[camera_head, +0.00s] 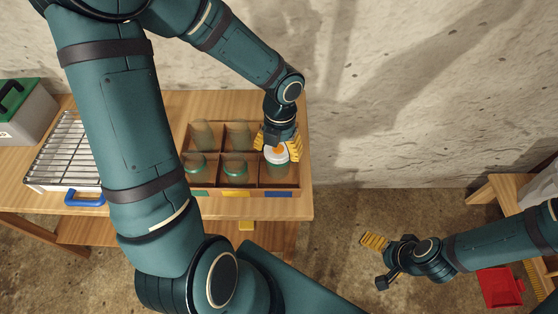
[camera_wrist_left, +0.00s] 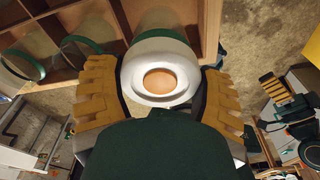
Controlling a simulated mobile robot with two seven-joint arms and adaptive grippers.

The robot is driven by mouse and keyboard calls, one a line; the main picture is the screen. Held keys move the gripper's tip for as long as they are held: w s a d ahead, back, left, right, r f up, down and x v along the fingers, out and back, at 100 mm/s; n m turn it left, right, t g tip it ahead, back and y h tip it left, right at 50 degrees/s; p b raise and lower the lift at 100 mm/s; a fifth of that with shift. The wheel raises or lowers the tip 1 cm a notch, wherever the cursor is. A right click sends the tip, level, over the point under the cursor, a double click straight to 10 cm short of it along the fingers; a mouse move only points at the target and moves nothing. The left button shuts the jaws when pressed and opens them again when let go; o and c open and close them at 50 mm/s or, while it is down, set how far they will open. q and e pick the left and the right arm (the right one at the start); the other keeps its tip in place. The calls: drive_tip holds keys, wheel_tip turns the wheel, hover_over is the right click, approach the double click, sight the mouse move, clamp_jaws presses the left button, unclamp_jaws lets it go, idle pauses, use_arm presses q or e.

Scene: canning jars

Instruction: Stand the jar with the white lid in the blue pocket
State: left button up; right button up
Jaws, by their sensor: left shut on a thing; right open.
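The jar with the white lid (camera_head: 277,155) is between the yellow fingers of my left gripper (camera_head: 278,145), at the crate's front right pocket. Its lid has an orange centre and fills the middle of the left wrist view (camera_wrist_left: 160,70). The gripper is shut on the jar from both sides. The blue marker (camera_head: 286,194) is on the crate's front edge below that pocket. The jar looks upright over or partly in this pocket; I cannot tell whether it touches the bottom. My right gripper (camera_head: 377,262) is open and empty, right of the table above the floor.
The wooden crate (camera_head: 228,191) holds several other jars, including green-rimmed ones in the front left (camera_head: 195,164) and front middle (camera_head: 235,172) pockets. A wire rack (camera_head: 62,150) and a green-lidded box (camera_head: 25,112) stand to the left. A red bin (camera_head: 500,287) is at lower right.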

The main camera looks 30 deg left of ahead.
use_arm(q)
drive_tip(key=shift+w+f+b, duration=0.1)
drive_tip(key=shift+f+b, duration=0.55)
drive_tip(key=shift+f, duration=1.4)
drive_tip(key=shift+f, duration=0.15)
drive_tip(key=o, duration=1.3)
drive_tip(key=r+p, duration=0.1)
drive_tip(key=r, duration=0.3)
drive_tip(key=w+r+p, duration=0.1)
drive_tip(key=r, duration=0.3)
drive_tip(key=r+p, duration=0.2)
drive_tip(key=r, duration=0.2)
drive_tip(key=shift+w+a+r, duration=0.1)
drive_tip(key=shift+w+r, duration=0.05)
